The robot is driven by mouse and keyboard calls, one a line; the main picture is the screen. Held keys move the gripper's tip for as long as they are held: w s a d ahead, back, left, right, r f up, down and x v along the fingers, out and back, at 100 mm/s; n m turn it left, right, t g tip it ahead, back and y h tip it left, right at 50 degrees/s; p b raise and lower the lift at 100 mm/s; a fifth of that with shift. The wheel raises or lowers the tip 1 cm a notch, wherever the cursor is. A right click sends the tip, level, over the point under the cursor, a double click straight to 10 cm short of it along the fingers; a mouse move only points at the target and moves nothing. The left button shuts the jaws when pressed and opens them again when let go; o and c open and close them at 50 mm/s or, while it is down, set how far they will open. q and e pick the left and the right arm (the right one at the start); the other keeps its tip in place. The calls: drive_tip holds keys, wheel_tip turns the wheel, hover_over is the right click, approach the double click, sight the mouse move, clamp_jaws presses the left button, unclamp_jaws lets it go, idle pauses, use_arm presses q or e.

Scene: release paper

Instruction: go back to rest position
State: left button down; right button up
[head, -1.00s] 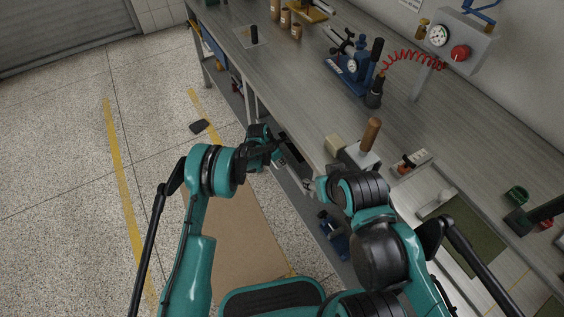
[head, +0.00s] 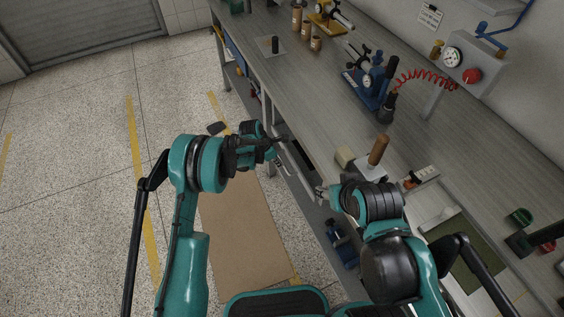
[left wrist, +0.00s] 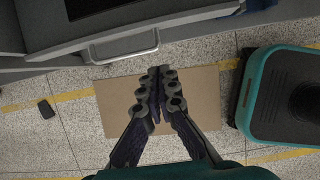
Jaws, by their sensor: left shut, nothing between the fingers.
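My left gripper (head: 277,148) hangs in front of the workbench's near edge in the head view, partly hidden by its own wrist. In the left wrist view its two dark fingers (left wrist: 158,74) meet at the tips, shut and empty, above a brown sheet (left wrist: 112,103) on the floor. My right arm is folded at the bench edge in the head view. Only a small part of its gripper (head: 319,192) shows there, and its fingers cannot be made out.
The workbench (head: 330,110) runs along the right, carrying a blue press (head: 371,88), a wooden-handled tool (head: 378,151) and a green mat (head: 470,262). A metal handle (left wrist: 124,46) juts from the bench front. A small dark object (left wrist: 46,108) lies on the floor. Open floor is at left.

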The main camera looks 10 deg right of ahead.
use_arm(q)
drive_tip(key=shift+a+r, duration=0.1)
drive_tip(key=shift+r, duration=0.1)
drive_tip(key=s+a+r+m+t+y, duration=0.1)
drive_tip(key=s+a+r+m, duration=0.2)
drive_tip(key=a+r, duration=0.35)
drive_tip(key=s+a+r+m+t, duration=0.1)
drive_tip(key=s+a+r+m, duration=0.25)
drive_tip(key=r, duration=0.65)
drive_tip(key=s+a+r+m+t+y, duration=0.1)
drive_tip(key=s+a+r+m, duration=0.25)
drive_tip(key=r, duration=0.45)
drive_tip(key=s+a+r+m+t, duration=0.1)
drive_tip(key=s+a+m, duration=0.2)
drive_tip(key=s, duration=0.3)
drive_tip(key=s+a+r+m+t+y, duration=0.1)
drive_tip(key=s+a+m, duration=0.3)
drive_tip(key=s, duration=0.3)
drive_tip(key=s+a+r+m+y, duration=0.1)
drive_tip(key=s+a+m, duration=0.2)
drive_tip(key=s, duration=0.4)
drive_tip(key=shift+s+a+r+m+t, duration=0.15)
drive_tip(key=shift+a+r+m+t, duration=0.25)
drive_tip(key=shift+m, duration=0.4)
